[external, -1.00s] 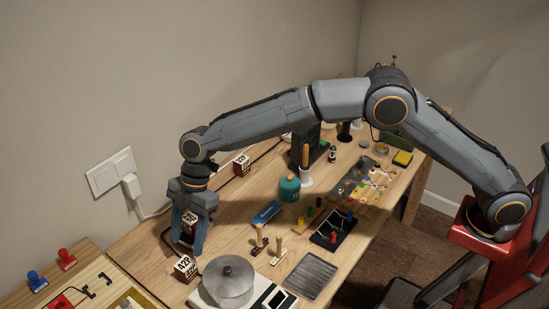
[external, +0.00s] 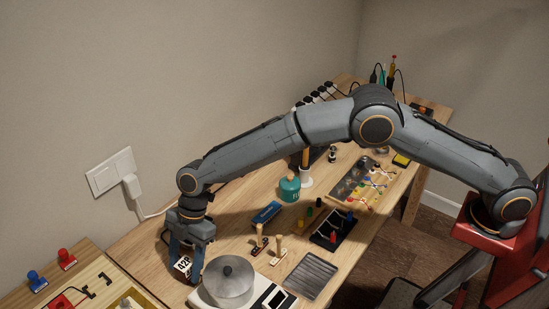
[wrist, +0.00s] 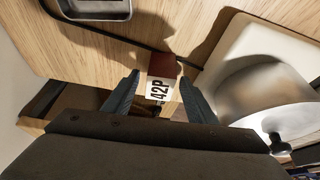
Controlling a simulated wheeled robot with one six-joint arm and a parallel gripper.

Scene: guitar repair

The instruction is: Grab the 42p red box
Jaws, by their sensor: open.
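The 42P box (wrist: 160,88) has a white labelled face and a dark red side. In the wrist view it stands between the two fingers of my open gripper (wrist: 158,92), with the label towards me. In the external view my gripper (external: 185,268) is low over the bench's left end, with its fingers on either side of the box (external: 183,264). The fingers partly hide the box there. I cannot tell whether either finger touches it.
A round metal pot (external: 228,282) stands close to the right of my gripper on a pale base. A blue box (external: 266,213), a teal canister (external: 290,188) and small brushes (external: 278,250) lie farther right. A black cable (wrist: 110,38) runs across the wood near the box.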

